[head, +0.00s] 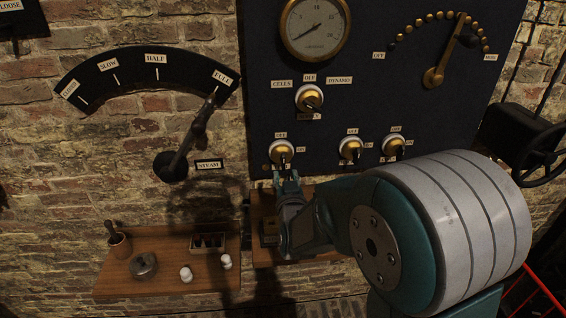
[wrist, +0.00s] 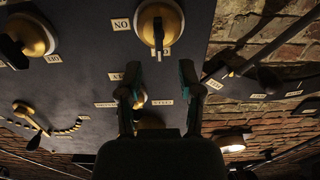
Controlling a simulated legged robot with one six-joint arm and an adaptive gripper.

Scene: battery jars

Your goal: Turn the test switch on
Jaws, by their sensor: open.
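Three brass rotary switches on white bases sit in a row low on the dark panel: left (head: 281,153), middle (head: 350,149) and right (head: 393,146). Their name plates are hidden or too small to read, so I cannot tell which is the test switch. My gripper (head: 287,178) is open just below the left switch. In the wrist view, which is upside down, this switch (wrist: 158,22) lies just beyond my open fingertips (wrist: 160,70). An ON label is beside it and its dark lever points toward the other label. No contact shows.
The panel (head: 420,105) also bears a gauge (head: 315,27), a cells/dynamo selector (head: 309,98) and a brass arm dial (head: 434,76). A steam lever (head: 185,150) is on the brick wall left. A wooden shelf (head: 215,285) with small items stands below. A black handwheel (head: 540,155) is right.

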